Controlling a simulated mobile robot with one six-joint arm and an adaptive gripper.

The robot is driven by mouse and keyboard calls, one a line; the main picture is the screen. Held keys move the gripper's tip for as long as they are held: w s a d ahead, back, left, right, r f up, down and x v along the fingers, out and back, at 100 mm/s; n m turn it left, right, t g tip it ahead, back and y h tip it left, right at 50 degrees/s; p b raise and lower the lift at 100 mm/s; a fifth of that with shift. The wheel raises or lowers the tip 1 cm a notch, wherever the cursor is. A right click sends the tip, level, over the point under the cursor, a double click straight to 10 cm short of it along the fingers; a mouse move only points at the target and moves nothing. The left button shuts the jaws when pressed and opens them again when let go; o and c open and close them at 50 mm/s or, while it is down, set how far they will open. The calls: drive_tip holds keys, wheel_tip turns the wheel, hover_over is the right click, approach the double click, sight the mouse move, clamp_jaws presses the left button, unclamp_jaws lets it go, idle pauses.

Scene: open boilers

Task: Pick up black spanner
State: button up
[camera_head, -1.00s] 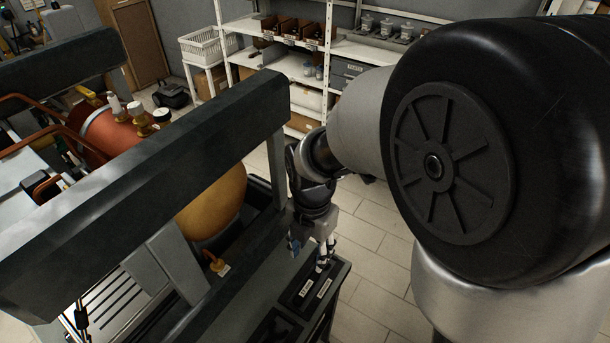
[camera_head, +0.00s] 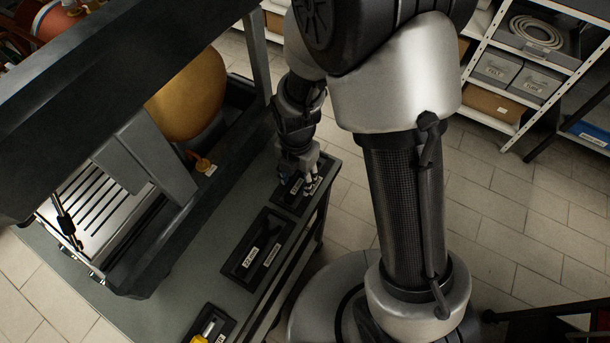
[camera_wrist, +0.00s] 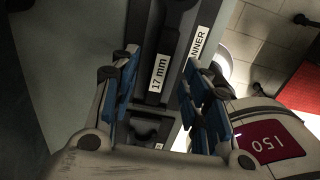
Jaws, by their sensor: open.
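My gripper (camera_wrist: 160,80) is open, with blue-padded fingers on either side of the spanner line and nothing held. In the head view my gripper (camera_head: 311,184) points down over the tray (camera_head: 287,202), hiding much of its contents. Whether the fingers touch the spanner or tray cannot be told.
A second labelled black tray (camera_head: 262,267) lies nearer on the bench (camera_head: 195,272), and a third tray holds a yellow-handled tool (camera_head: 205,331). The boiler machine with its orange tank (camera_head: 190,100) stands left of my arm. Shelving (camera_head: 520,75) stands behind on the right.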

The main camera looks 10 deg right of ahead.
drive_tip(key=shift+f, duration=0.9)
drive_tip(key=shift+c, duration=0.3)
clamp_jaws()
